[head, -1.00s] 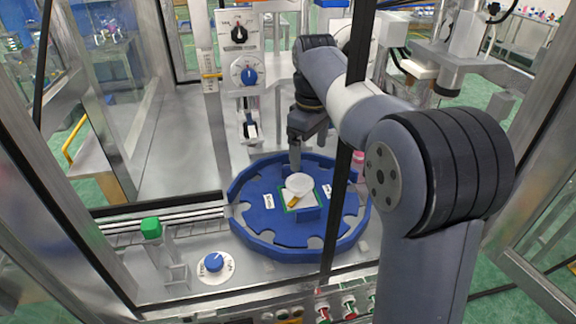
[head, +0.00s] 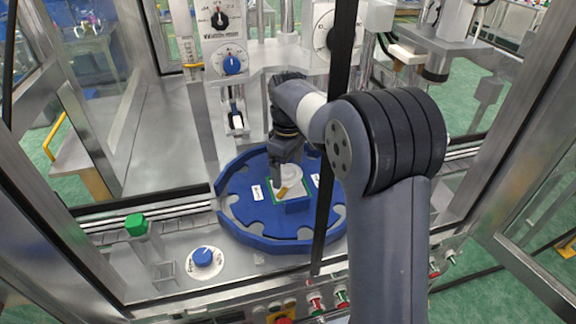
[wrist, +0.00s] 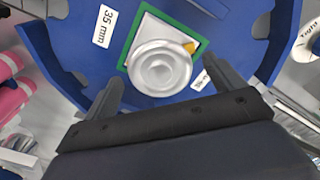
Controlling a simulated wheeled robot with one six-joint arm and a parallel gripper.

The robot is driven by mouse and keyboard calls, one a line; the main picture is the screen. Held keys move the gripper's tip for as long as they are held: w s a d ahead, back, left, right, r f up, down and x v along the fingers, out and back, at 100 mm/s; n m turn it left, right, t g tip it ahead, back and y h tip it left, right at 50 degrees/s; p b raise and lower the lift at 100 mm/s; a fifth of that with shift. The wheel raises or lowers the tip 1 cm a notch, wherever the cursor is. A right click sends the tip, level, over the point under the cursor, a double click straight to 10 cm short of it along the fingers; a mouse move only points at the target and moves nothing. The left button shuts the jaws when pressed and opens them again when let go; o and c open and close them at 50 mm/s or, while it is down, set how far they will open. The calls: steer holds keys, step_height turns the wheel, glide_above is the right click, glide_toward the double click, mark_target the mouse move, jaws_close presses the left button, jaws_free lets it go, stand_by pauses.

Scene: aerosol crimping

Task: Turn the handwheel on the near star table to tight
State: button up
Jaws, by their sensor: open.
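The near star table (head: 235,205) is a blue notched disc in the middle of the head view. At its centre a round silver-white piece (head: 291,176) with a yellow mark sits on a green-edged plate; it also shows in the wrist view (wrist: 159,68). My gripper (head: 286,166) points down over this piece and partly hides it. In the wrist view my gripper (wrist: 162,78) is open, its fingers apart on either side of the piece's near edge, holding nothing. A blue knob (head: 203,256) on a white dial stands in front of the table; "Tight" is readable on the dial (wrist: 307,32).
A green button (head: 136,223) stands on a post at the left. A panel with a blue dial knob (head: 232,64) rises behind the table. Pink items (wrist: 10,85) lie at the wrist view's left edge.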

steer(key=shift+f, duration=0.1)
steer(key=shift+c, duration=0.6)
steer(key=c, duration=0.8)
steer(key=shift+c, duration=0.2)
steer(key=shift+m, duration=0.3)
steer(key=m+p, duration=0.2)
steer(key=m, duration=0.1)
steer(key=shift+m, duration=0.3)
steer(key=shift+m+p, duration=0.55)
steer(key=shift+m, duration=1.75)
steer(key=o, duration=1)
steer(key=shift+c, duration=0.2)
